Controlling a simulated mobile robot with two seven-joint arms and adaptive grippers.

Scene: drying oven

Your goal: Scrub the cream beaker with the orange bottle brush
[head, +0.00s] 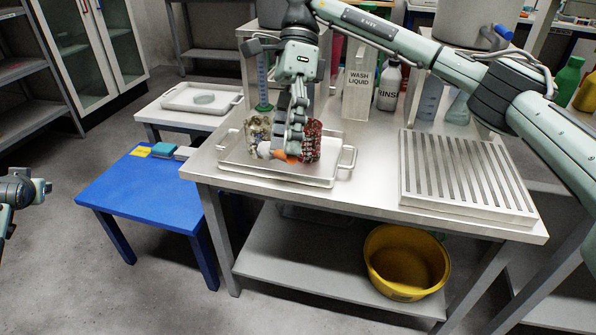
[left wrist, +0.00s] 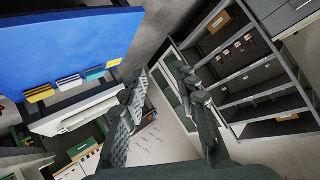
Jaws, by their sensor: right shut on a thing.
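My right gripper (head: 290,150) is low over the metal tray (head: 240,170) on the steel table. It is shut on an orange piece with a pale end (head: 279,154), which looks like the orange bottle brush; fingers hide much of it. The cream beaker (head: 257,132), mottled with dark stains, stands in the tray just left of the gripper. A red, dark-speckled cylinder (head: 313,141) stands just right of it. Whether the brush touches the beaker I cannot tell. My left gripper (left wrist: 165,110) is open and empty, away from the table, at the left edge of the head view (head: 22,190).
A wash liquid container (head: 357,92) and a rinse bottle (head: 389,88) stand behind the tray. A slotted rack (head: 465,175) is on the right. A blue table (head: 140,195) with sponges is at left. A yellow basin (head: 407,262) sits on the lower shelf.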

